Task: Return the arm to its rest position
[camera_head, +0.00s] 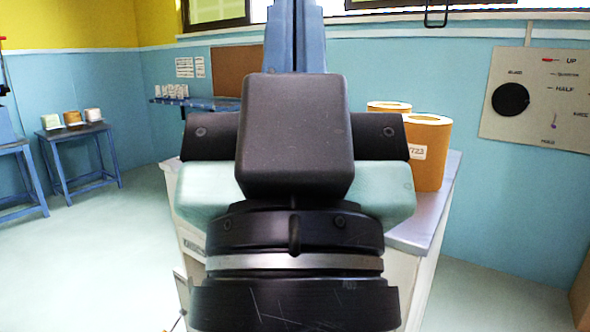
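Behind and to the right, a brown kraft roll (428,170) with a white label stands upright on a grey-topped cabinet (425,225). A second brown roll (389,107) shows partly behind it. My gripper body covers most of the cabinet top.
A blue upright column (297,35) rises behind my gripper. A panel with a black dial (510,99) hangs on the right wall. A blue table (78,137) with several small items stands at the left, and a blue shelf (215,102) is at the back. The left floor is clear.

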